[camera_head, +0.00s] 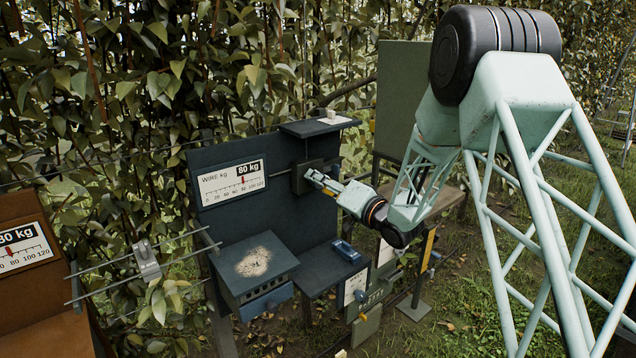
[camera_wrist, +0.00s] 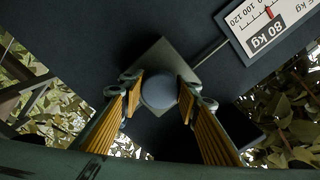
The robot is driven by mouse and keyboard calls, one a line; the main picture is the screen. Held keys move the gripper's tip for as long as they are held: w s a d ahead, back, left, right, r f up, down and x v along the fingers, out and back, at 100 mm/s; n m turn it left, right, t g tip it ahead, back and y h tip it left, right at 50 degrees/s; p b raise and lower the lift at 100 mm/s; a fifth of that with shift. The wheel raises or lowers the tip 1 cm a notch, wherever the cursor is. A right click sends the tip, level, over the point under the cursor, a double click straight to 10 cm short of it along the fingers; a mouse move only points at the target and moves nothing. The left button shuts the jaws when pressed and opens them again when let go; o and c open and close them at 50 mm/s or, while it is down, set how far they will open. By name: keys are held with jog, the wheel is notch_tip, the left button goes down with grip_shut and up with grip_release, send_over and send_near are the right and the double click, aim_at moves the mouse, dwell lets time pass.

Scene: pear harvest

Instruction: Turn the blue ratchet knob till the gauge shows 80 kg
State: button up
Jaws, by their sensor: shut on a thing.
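The gauge (camera_head: 232,183) on the dark blue board is marked "WIRE kg" and "80 kg". Its red pointer stands at about 80. It also shows upside down at the top right of the wrist view (camera_wrist: 271,22). The blue-grey round knob (camera_wrist: 158,89) sits on a square plate in the middle of the wrist view. My gripper (camera_wrist: 159,98) has its yellow-padded fingers on both sides of the knob, shut on it. In the head view my gripper (camera_head: 316,178) reaches the plate right of the gauge, and it hides the knob there.
A small shelf (camera_head: 318,127) juts out above the gripper. Below are a sloped box (camera_head: 255,265) and a ledge with a blue object (camera_head: 346,251). A brown panel (camera_head: 28,240) at the left edge carries another 80 kg gauge. Leafy branches stand behind.

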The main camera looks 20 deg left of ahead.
jog(key=o, duration=0.9)
jog(key=shift+d, duration=0.1)
jog(key=shift+v, duration=5.9)
